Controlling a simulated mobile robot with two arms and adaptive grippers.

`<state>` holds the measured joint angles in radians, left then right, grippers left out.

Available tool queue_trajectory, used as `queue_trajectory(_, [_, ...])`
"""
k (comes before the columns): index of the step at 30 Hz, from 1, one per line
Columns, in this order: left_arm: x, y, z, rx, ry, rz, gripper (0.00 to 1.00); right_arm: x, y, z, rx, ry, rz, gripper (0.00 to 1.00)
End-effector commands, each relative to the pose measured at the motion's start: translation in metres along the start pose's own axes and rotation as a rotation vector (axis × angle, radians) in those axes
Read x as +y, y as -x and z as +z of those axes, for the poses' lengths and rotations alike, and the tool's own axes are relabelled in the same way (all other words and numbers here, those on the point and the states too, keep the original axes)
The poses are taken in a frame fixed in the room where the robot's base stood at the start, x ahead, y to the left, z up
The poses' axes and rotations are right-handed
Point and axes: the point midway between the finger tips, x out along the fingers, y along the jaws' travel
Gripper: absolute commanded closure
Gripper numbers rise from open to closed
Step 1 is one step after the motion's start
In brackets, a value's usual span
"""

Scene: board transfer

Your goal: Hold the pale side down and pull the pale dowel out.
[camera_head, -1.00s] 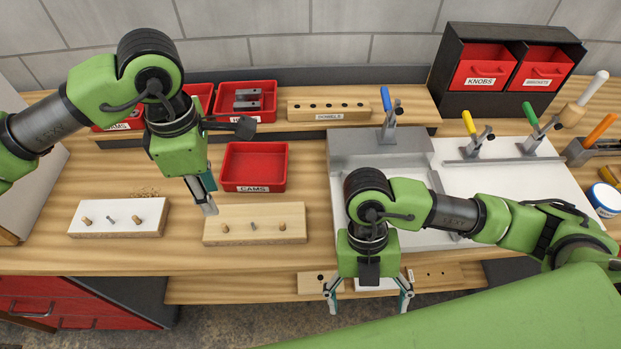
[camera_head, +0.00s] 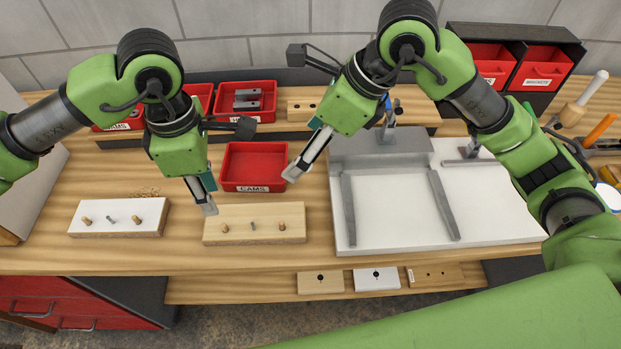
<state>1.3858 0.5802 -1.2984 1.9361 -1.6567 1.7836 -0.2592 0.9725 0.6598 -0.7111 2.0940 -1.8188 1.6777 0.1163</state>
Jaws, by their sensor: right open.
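The pale side is a pale wood board (camera_head: 265,238) lying on the bench in the middle left. A short wooden dowel (camera_head: 282,227) stands at its right end, another wooden dowel (camera_head: 225,229) at its left end, and a small metal pin (camera_head: 253,226) between them. My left gripper (camera_head: 207,203) points down at the board's back left corner; its tips look to be at or just above it, contact unclear. Its fingers show edge-on, so their gap is hidden. My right gripper (camera_head: 293,172) is open and empty, tilted, above and behind the board's right end.
A white board (camera_head: 90,231) with similar dowels lies left. A red CAMS tray (camera_head: 255,187) stands right behind the pale board, close to both grippers. A grey fixture with rails (camera_head: 442,205) is on the right. Bench in front of the pale board is clear.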

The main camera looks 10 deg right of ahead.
Motion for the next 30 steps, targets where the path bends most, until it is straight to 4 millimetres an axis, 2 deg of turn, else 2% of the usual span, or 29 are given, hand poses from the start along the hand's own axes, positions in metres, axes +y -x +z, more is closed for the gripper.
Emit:
queue_trajectory(3, [0.0,0.0,0.0,0.0,0.0,0.0,0.72,0.013,-0.021,-0.02,0.055,0.156,0.053,0.18])
queue_trajectory(9, [0.0,0.0,0.0,0.0,0.0,0.0,0.72,0.027,-0.039,-0.04,0.102,0.318,0.112,0.18])
queue_trajectory(17, [0.0,0.0,0.0,0.0,0.0,0.0,0.72,0.033,-0.062,-0.047,0.113,0.353,0.131,0.18])
queue_trajectory(30, [0.0,0.0,0.0,0.0,0.0,0.0,0.72,0.042,-0.144,-0.058,0.112,0.35,0.13,0.18])
